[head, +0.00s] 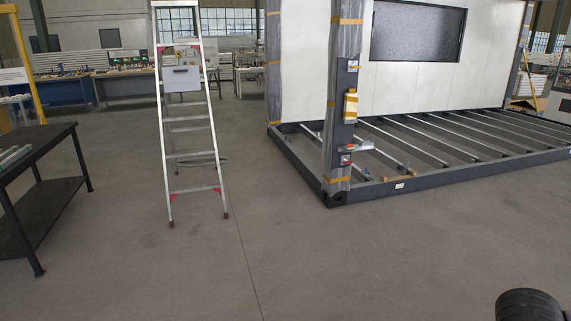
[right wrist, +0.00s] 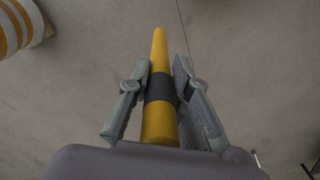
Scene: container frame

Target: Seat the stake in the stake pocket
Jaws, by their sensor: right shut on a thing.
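The stake (right wrist: 159,110), a yellow rod with a black band, shows in the right wrist view. My right gripper (right wrist: 163,80) is shut on it around the black band, one finger on each side. The stake's narrower-looking end points to the top of that view, away from the palm, over bare floor. The head view shows neither the stake nor either gripper. I cannot make out the stake pocket for certain. A small yellow fitting (head: 350,105) sits on the wrapped corner post (head: 341,80) in the head view. My left gripper is not in view.
The dark container base frame (head: 430,182) with crossbars stands at the right. A stepladder (head: 190,117) stands left of it, and a dark workbench (head: 38,147) at the far left. An orange-striped pale object (right wrist: 20,25) is at the wrist view's upper left.

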